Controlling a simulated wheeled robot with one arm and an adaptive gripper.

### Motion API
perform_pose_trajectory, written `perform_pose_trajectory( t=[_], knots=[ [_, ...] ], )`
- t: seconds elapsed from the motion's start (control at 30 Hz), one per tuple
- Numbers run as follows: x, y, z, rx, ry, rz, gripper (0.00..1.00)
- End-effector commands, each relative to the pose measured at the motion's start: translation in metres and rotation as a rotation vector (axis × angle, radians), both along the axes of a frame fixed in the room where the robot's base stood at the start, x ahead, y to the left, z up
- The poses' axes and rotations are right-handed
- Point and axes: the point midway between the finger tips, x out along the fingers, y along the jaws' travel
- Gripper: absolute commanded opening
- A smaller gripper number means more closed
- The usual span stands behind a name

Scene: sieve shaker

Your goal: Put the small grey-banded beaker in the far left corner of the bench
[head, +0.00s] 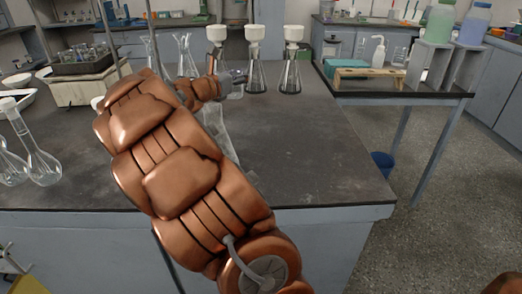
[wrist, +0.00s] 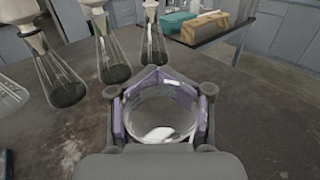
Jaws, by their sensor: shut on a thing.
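My gripper (wrist: 160,96) is shut on a clear round glass vessel, the beaker (wrist: 162,122), in the wrist view. Its fingers sit on either side of the glass, and purplish parts show around its rim. I cannot make out a grey band on it. The beaker cannot be clearly told apart there. I cannot tell whether it touches the bench.
Several conical flasks with white funnels, one of them at the right (head: 291,78), stand along the back edge close to my gripper. Long-necked flasks (head: 42,165) stand at the left front. A tray device (head: 80,75) occupies the back left. The bench's right part is clear.

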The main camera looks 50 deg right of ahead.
Motion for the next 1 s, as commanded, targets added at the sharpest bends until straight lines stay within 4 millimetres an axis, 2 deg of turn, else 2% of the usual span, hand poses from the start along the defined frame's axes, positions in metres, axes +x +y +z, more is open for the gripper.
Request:
perform_pose_trajectory(
  t=[0.03, 0.17, 0.5, 0.73, 1.0],
  knots=[
    [-0.003, -0.004, -0.007, -0.001, 0.000, -0.010, 0.00],
    [-0.007, -0.008, -0.014, -0.001, 0.001, -0.023, 0.00],
    [-0.006, -0.007, -0.064, 0.000, 0.000, -0.021, 0.00],
    [-0.006, -0.006, -0.078, -0.001, -0.001, -0.019, 0.00],
    [-0.006, -0.006, -0.109, -0.001, 0.002, -0.020, 0.00]
  ],
)
